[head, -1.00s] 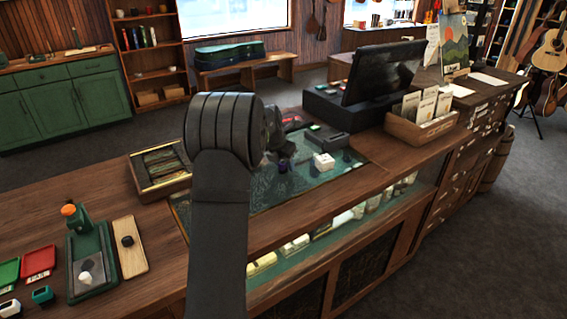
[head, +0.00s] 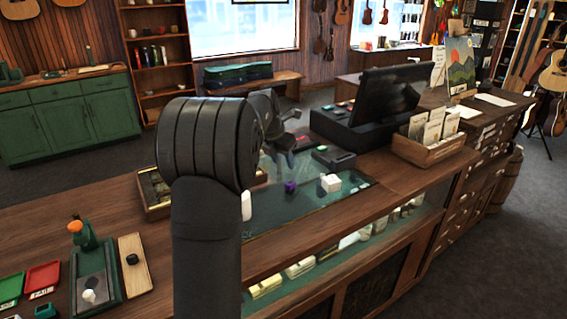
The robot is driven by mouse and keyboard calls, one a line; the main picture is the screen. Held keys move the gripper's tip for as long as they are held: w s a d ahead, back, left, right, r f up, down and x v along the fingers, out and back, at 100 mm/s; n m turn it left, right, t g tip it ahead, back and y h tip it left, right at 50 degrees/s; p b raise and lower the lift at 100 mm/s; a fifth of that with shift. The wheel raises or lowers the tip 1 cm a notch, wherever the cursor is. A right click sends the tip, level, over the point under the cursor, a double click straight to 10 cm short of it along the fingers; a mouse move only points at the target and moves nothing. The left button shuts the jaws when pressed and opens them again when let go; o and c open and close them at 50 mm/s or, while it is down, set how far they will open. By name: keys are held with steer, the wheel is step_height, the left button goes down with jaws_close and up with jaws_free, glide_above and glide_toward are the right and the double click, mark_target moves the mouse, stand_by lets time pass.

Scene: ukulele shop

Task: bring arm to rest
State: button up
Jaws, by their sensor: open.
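My arm stands up in front of the counter, and its large dark joint covers part of the view. My gripper (head: 287,140) shows beyond that joint, above the glass part of the counter (head: 300,215). Its jaws are open and nothing shows between them. It is partly hidden by my own arm. It appears apart from the small things on the glass.
A monitor (head: 385,92) and a card box (head: 428,148) stand right. A wooden tray (head: 135,263) and green stand (head: 95,275) lie left.

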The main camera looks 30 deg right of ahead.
mark_target(291, 182)
steer(key=shift+f, duration=0.1)
steer(key=x, duration=1.1)
steer(key=shift+d+f, duration=0.15)
steer(key=shift+w+d+f, duration=0.1)
steer(key=shift+w+d, duration=0.05)
steer(key=shift+d, duration=0.05)
steer(key=shift+r, duration=1.7)
steer(key=shift+f, duration=0.1)
